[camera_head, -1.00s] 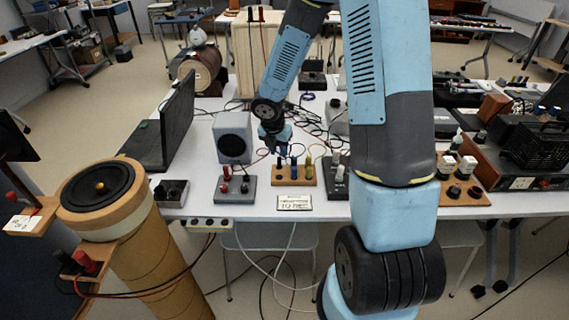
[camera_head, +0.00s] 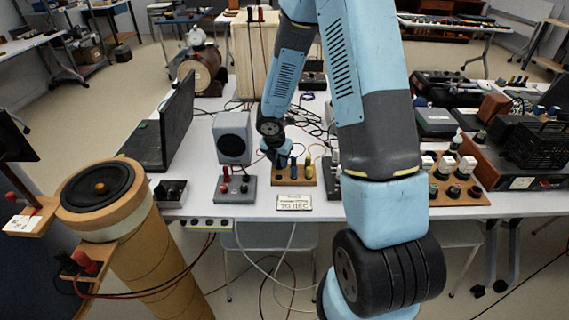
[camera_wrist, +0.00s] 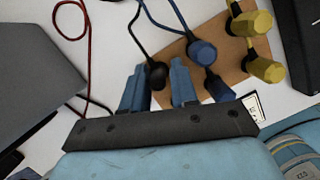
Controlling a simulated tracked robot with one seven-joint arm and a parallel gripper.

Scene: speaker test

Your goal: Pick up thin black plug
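The thin black plug (camera_wrist: 156,76) shows in the wrist view with its black cable running up and away. My gripper (camera_wrist: 157,68) is open, with one blue finger on each side of the plug. A gap shows between the plug and the fingers; I cannot tell if either touches it. The plug is at the left edge of a wooden board (camera_wrist: 229,52), beside a blue plug (camera_wrist: 202,52). In the head view my gripper (camera_head: 276,158) is at the board (camera_head: 280,182), and my wrist hides the black plug.
Yellow plugs (camera_wrist: 266,70) stand on the board's right side. A red cable (camera_wrist: 88,45) loops to the left. A grey speaker box (camera_head: 232,138) stands close left of my gripper. A sign (camera_head: 294,202) lies at the table's front edge. Loose cables lie behind.

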